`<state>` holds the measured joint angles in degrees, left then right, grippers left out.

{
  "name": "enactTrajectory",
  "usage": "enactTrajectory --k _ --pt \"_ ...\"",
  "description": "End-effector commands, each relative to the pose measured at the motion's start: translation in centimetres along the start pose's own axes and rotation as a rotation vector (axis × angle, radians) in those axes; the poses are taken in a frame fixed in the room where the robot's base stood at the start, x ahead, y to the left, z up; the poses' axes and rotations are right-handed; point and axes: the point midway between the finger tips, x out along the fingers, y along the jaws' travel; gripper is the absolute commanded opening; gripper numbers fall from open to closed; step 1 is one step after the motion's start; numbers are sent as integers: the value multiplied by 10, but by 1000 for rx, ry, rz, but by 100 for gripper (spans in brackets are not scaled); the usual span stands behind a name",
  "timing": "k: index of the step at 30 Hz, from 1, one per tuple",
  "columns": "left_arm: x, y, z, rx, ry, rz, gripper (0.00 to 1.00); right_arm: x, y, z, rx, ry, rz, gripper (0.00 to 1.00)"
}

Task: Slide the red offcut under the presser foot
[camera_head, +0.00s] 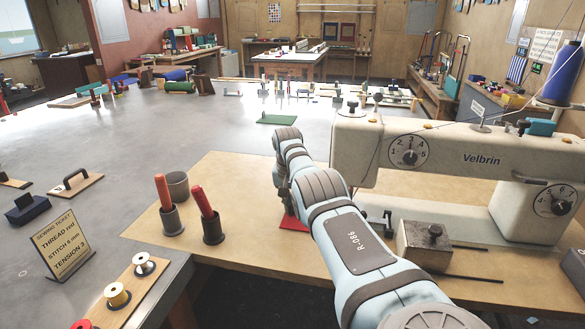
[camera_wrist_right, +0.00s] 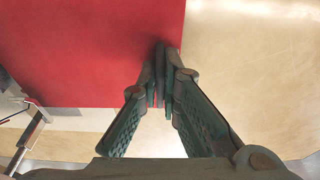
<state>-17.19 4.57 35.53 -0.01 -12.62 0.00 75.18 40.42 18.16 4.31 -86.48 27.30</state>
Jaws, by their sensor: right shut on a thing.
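The red offcut (camera_head: 293,223) lies flat on the tan sewing table, mostly hidden behind my right arm; in the right wrist view it fills the upper left (camera_wrist_right: 80,50). My right gripper (camera_wrist_right: 162,72) is shut on the offcut at its right-hand edge in that view. In the head view, the gripper (camera_head: 288,208) is largely covered by its own arm. The white sewing machine (camera_head: 460,155), marked Velbrin, stands right of the offcut. A metal part (camera_wrist_right: 32,130) shows at the lower left of the wrist view. My left gripper is out of view.
Cups with red-handled tools (camera_head: 208,222) stand left on the tan tabletop (camera_head: 240,180). A metal block (camera_head: 424,245) sits in front of the machine. A ticket (camera_head: 63,243) reads thread red, stitch 6 mm, tension 3. Thread spools (camera_head: 118,295) are at the lower left.

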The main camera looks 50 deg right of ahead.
Motion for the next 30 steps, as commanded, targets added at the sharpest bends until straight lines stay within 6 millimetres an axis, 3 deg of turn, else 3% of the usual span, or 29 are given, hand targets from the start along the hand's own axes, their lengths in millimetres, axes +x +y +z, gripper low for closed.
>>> enactTrajectory --k 5,30 --pt "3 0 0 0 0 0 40 2 11 -5 12 0 3 0" --pt "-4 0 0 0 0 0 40 1 11 -4 10 -1 3 0"
